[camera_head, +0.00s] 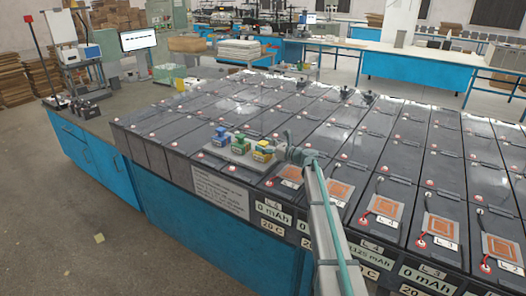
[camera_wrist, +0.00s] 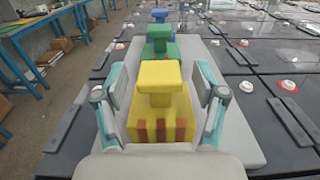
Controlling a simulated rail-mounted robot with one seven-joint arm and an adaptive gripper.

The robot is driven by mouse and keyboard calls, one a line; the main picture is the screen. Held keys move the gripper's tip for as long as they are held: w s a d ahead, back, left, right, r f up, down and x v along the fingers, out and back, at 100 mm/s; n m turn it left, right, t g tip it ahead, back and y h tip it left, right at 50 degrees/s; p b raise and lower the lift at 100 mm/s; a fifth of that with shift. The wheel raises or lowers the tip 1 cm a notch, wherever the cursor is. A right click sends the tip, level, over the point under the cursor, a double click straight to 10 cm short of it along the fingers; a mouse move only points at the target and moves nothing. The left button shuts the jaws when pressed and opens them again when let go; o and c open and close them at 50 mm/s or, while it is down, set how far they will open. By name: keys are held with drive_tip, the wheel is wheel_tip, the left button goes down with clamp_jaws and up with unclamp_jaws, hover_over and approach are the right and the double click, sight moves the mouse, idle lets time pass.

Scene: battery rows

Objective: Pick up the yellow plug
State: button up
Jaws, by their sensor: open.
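The yellow plug (camera_wrist: 160,105) has a blocky body with reddish-brown stripes at its near face and a knob on top. In the wrist view it stands upright between the two fingers of my gripper (camera_wrist: 160,112), which are open on either side of it. In the head view the yellow plug (camera_head: 262,151) is the nearest of three plugs in a row on a light grey plate (camera_head: 233,155), and my gripper (camera_head: 281,152) is right beside it. Whether a finger touches the plug cannot be told.
Behind the yellow plug stand a green plug (camera_wrist: 159,44) and a blue plug (camera_wrist: 160,17) in line. Dark battery blocks (camera_head: 330,120) with red-and-white terminals surround the plate. A label board (camera_head: 221,190) leans at the front edge. A monitor (camera_head: 138,40) stands at the back left.

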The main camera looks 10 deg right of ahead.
drive_tip(key=shift+w+a, duration=0.25)
drive_tip(key=shift+a, duration=0.05)
clamp_jaws()
drive_tip(key=shift+r, duration=0.1)
